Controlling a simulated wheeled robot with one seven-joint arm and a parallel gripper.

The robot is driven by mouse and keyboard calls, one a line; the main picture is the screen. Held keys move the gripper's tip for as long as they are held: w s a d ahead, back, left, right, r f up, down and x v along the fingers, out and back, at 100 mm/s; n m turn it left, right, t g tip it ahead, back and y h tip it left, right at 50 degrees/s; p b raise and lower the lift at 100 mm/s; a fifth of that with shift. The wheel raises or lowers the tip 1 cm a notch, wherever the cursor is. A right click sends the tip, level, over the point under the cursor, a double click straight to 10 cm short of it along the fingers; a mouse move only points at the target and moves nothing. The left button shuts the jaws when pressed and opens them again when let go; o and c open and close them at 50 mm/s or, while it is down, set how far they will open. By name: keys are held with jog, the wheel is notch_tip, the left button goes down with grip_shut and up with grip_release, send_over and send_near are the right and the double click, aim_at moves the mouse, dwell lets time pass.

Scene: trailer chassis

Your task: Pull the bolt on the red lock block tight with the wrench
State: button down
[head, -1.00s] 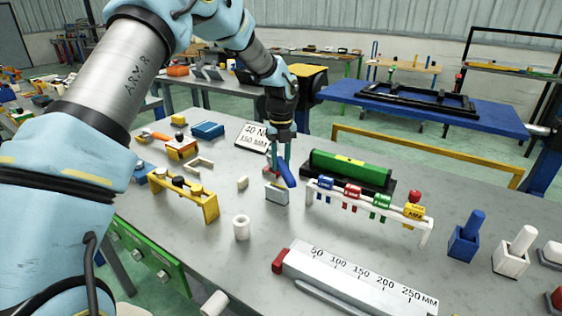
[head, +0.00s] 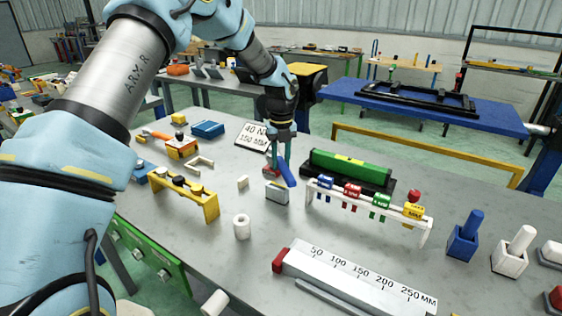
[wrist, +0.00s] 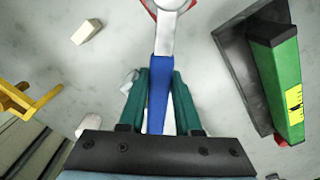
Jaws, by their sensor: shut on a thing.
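My gripper (head: 280,155) is low over the bench, in front of the white card. In the wrist view its teal fingers (wrist: 160,78) are shut on the blue handle of the wrench (wrist: 159,100). The wrench's grey head (wrist: 172,8) points away at the top edge. A red piece (wrist: 149,6), seemingly the red lock block, shows under the head and is mostly cut off; the bolt is hidden. In the head view the blue handle (head: 287,174) slants down right from the fingers, and the red block (head: 268,172) shows beside it.
The white card (head: 254,135) reads "40 N" and "150 MM". A green block on a black base (head: 350,168) lies close right. A white rack with coloured pieces (head: 375,203) is in front of it.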

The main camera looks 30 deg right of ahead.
jog(key=shift+f, duration=0.75)
dwell(0.5)
jog(key=c, duration=1.1)
grip_release()
grip_shut()
